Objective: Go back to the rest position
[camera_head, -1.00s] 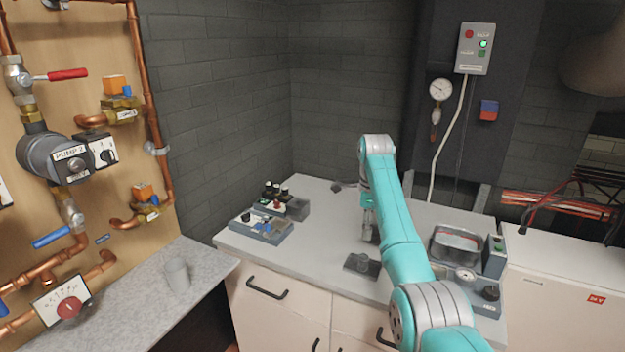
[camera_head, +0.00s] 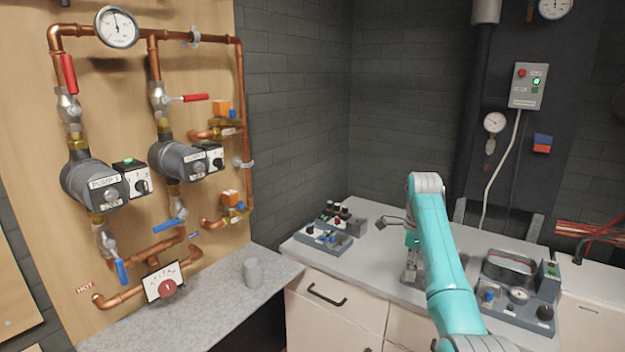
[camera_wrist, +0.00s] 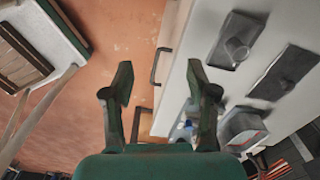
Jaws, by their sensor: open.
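My gripper (camera_wrist: 160,78) shows in the wrist view with its two dark green fingers spread apart and nothing between them. Behind the gap are the reddish floor (camera_wrist: 115,40) and the pale cabinet front (camera_wrist: 170,35). In the head view my teal arm reaches over the white-topped cabinet (camera_head: 368,250). The gripper end there is small, grey and partly hidden by the arm, so its fingers cannot be made out.
A control box (camera_head: 325,238) with knobs sits at the cabinet's back left. A unit with a gauge (camera_head: 518,296) stands right of my arm. A grey cup (camera_head: 252,272) stands on the left counter (camera_head: 215,310). Pumps and copper pipes (camera_head: 243,100) line the left wall.

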